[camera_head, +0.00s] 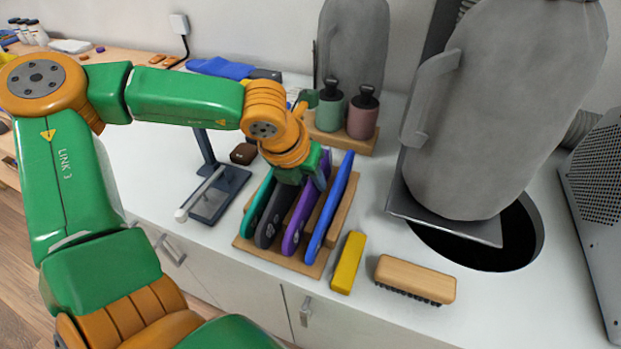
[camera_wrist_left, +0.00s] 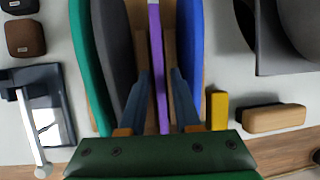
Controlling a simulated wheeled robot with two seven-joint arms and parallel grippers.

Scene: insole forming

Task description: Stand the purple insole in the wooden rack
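The purple insole (camera_head: 298,217) stands on edge in the wooden rack (camera_head: 281,260), between a dark grey insole (camera_head: 270,222) and a blue insole (camera_head: 331,208). My left gripper (camera_wrist_left: 158,78) is over the rack, pointing down. In the left wrist view its two fingers lie on either side of the purple insole (camera_wrist_left: 154,30), with a visible gap on each side, so it looks open and not touching. My right gripper is in neither view.
A green insole (camera_head: 256,205) stands at the rack's left. A yellow block (camera_head: 348,262) and a wooden brush (camera_head: 416,279) lie to the right. A dark stand (camera_head: 222,192) is left, two bottles (camera_head: 362,115) behind. A large grey form (camera_head: 500,110) stands over a round hole.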

